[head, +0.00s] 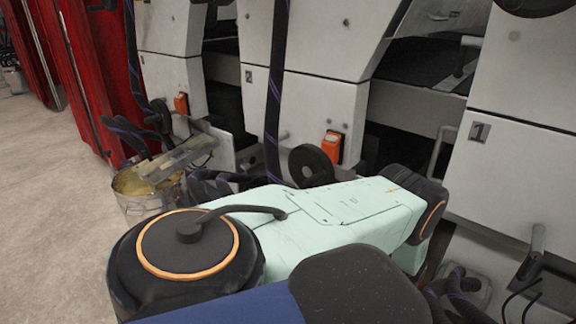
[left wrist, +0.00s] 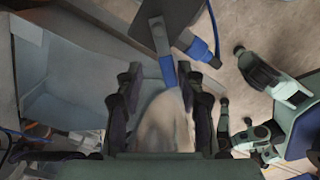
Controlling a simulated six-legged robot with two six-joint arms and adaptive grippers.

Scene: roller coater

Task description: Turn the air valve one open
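I cannot pick out air valve one with certainty. In the left wrist view, my left gripper (left wrist: 161,82) has two dark fingers standing wide apart, so it is open. A blue bar-like piece (left wrist: 168,70) shows between and just beyond the fingertips, below a dark grey block. I cannot tell whether it is a valve handle or whether anything touches it. A pale, blurred shape (left wrist: 160,125) shows between the fingers. In the head view, my own pale green arm crosses the foreground and hides part of the machine; neither gripper shows there.
In the head view, grey machine panels carry number plates 1 (head: 479,131) and 2 (head: 248,76). Orange boxes (head: 332,147) sit on the panel fronts. A dark round wheel (head: 311,166) is behind my arm.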

